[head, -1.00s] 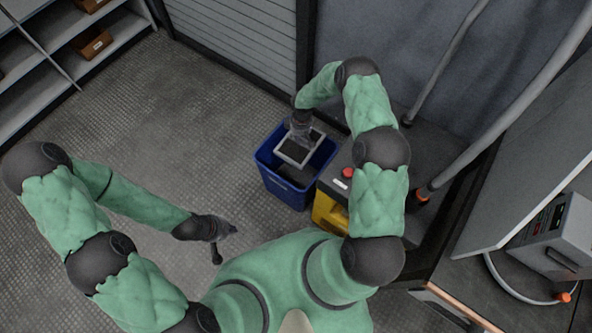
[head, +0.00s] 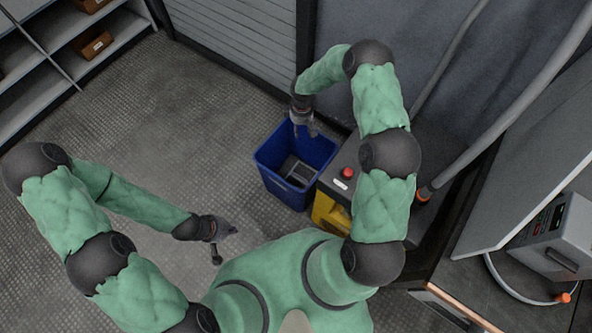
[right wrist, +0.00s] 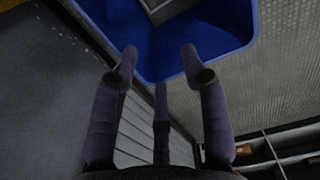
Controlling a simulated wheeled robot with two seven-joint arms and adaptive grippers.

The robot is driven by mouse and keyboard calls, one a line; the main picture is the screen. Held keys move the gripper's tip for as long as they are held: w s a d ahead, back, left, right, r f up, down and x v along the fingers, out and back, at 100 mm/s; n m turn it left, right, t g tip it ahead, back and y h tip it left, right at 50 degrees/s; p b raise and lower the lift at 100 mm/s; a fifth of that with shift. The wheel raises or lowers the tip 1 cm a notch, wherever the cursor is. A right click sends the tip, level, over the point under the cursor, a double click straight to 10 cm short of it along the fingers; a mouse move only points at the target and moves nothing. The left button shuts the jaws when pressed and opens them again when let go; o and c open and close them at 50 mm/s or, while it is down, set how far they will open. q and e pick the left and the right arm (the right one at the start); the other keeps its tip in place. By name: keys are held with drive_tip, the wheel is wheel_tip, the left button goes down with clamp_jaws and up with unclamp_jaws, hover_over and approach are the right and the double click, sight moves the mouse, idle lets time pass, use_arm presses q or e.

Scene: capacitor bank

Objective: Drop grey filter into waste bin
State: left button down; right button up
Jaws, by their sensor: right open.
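The grey filter (head: 297,170) with a light frame lies down inside the blue waste bin (head: 267,160). In the right wrist view a part of the filter (right wrist: 165,8) shows at the top edge, inside the bin (right wrist: 190,50). My right gripper (head: 304,130) is open and empty over the far rim of the bin, apart from the filter. Its spread fingers (right wrist: 158,65) show in the right wrist view. My left gripper (head: 222,240) hangs low over the floor at the left, away from the bin; its jaw state is too small to make out.
A yellow and grey machine with a red button (head: 347,173) stands close to the right of the bin. A shelf (head: 108,48) with brown boxes is at the far left. A bench with a grey device (head: 553,240) is at the right. The floor (head: 190,130) left of the bin is clear.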

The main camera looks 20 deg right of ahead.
drive_tip(key=shift+r, duration=2.25)
